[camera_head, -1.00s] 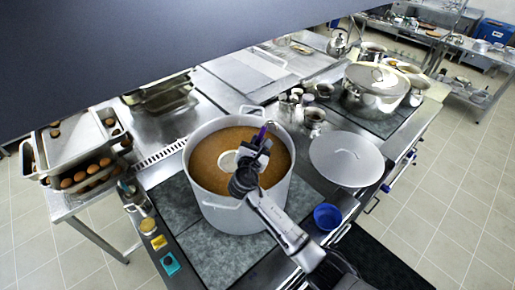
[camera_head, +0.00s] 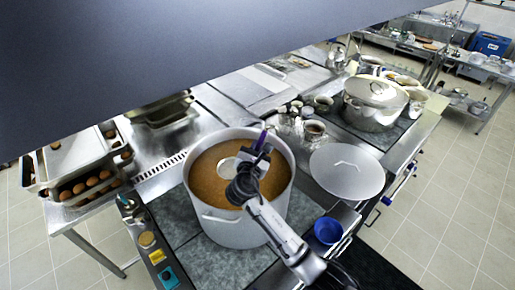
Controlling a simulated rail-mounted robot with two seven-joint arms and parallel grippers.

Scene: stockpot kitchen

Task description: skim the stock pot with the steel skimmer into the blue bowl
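The large steel stock pot (camera_head: 222,229) stands on the near hob, filled with brown stock (camera_head: 207,182). My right gripper (camera_head: 254,163) is over the pot's right half, its arm coming in from the lower right. It appears shut on the skimmer, whose purple handle end (camera_head: 263,139) sticks up from it. A pale round disc, apparently the skimmer head (camera_head: 227,167), shows at the stock just left of the gripper; whether it is in or just above the stock is unclear. The blue bowl (camera_head: 328,231) sits right of the pot, near the counter's front edge. My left gripper is not in view.
A round lid (camera_head: 347,170) lies right of the pot. A second lidded pot (camera_head: 372,103) stands at the back right. Small jars and pots (camera_head: 313,131) are between them. Trays of eggs (camera_head: 88,186) are on the left. A yellow block (camera_head: 157,257) and a teal one (camera_head: 168,277) lie front left.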

